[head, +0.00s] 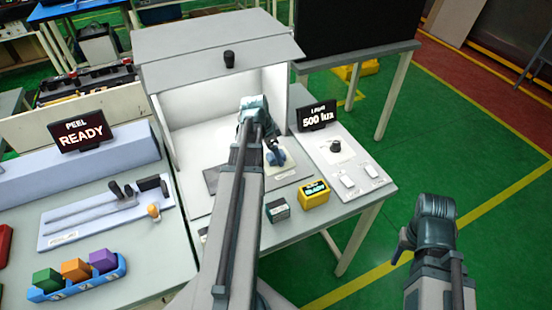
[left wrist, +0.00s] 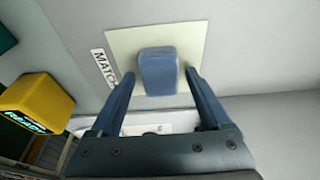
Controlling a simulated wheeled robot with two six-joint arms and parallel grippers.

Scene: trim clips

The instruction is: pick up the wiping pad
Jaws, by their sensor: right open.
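A blue-grey block with rounded edges, which looks like the wiping pad (left wrist: 158,70), lies on a pale yellow square (left wrist: 122,48) in the left wrist view. My left gripper (left wrist: 160,74) is open, with one finger on each side of the pad and a narrow gap showing at both sides. In the head view my left arm reaches into the front of the white booth, and the pale square (head: 283,171) shows beside its gripper (head: 274,152). My right gripper (head: 402,246) is open and empty, off the table at the right.
A yellow box (head: 313,195) and a small dark box (head: 278,211) stand at the table's front. A panel with knob and switches (head: 346,160) lies right of the booth. The booth's walls (head: 189,130) and raised lid (head: 215,65) enclose the left gripper's area.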

